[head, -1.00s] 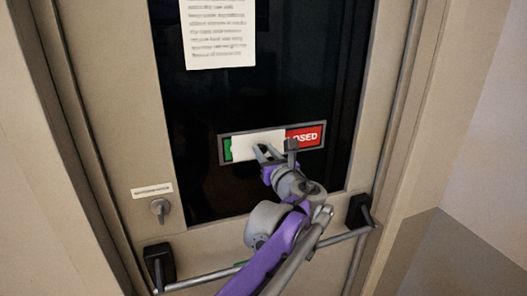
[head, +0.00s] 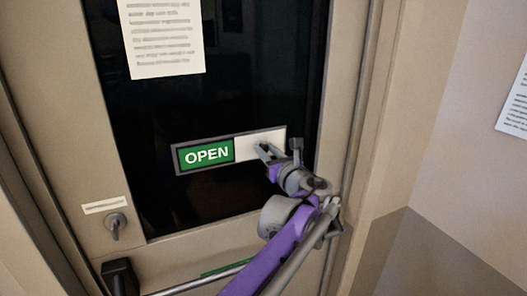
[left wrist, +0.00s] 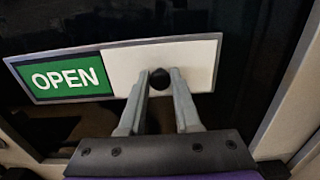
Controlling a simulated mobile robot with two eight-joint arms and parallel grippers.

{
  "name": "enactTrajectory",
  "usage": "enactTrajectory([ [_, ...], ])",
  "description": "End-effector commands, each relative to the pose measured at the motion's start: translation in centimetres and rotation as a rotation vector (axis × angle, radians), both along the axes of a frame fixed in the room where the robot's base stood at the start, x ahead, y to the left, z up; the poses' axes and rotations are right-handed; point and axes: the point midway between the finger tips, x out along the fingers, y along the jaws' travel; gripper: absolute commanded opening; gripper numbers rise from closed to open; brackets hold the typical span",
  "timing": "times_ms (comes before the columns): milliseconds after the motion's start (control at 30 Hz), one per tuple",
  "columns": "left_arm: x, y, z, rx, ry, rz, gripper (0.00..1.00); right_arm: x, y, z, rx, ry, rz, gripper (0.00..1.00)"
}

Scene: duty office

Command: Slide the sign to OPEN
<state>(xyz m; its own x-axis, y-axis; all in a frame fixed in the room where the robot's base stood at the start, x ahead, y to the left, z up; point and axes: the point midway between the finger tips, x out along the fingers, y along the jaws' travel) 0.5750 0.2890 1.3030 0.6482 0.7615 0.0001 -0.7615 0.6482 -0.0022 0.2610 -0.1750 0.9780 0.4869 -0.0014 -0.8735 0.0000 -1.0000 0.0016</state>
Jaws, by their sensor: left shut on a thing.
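The sign (head: 208,154) is a framed strip on the dark glass of the door, with a green OPEN panel showing on its left half. Its white slider (head: 246,151) covers the right half, and no red shows. In the left wrist view the slider (left wrist: 196,62) carries a dark round knob (left wrist: 160,78). My left gripper (head: 278,151) is at the slider, its two fingers closed around the knob. It also shows in the left wrist view (left wrist: 160,92). My right gripper is in neither view.
A push bar (head: 205,279) crosses the door below the glass. A lock knob (head: 116,222) with a small label (head: 105,205) is at the lower left. A printed notice (head: 163,38) hangs above the sign. A wall (head: 465,120) stands to the right.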

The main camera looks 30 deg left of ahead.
Motion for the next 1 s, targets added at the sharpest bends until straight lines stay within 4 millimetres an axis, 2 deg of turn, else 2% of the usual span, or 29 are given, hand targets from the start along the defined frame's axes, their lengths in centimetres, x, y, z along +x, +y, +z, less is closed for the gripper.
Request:
enactTrajectory([
  [200,0.2,-0.2,0.0,-0.001,0.000,-0.007,0.00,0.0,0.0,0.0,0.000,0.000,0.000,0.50],
  [233,0.2,-0.2,0.0,-0.001,0.000,-0.007,0.37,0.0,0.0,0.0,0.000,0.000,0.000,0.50],
  [367,0.1,-0.2,0.0,0.000,0.000,-0.005,0.60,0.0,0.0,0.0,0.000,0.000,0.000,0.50],
  [733,-0.2,-0.5,0.0,0.000,0.000,-0.004,0.60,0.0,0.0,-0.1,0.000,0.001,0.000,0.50],
  [867,-1.4,-1.9,-0.1,0.000,0.001,-0.007,0.60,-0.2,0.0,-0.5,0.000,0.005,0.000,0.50],
  [1000,-3.2,-4.1,-0.2,-0.001,0.002,-0.008,0.60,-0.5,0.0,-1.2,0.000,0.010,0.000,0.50],
])
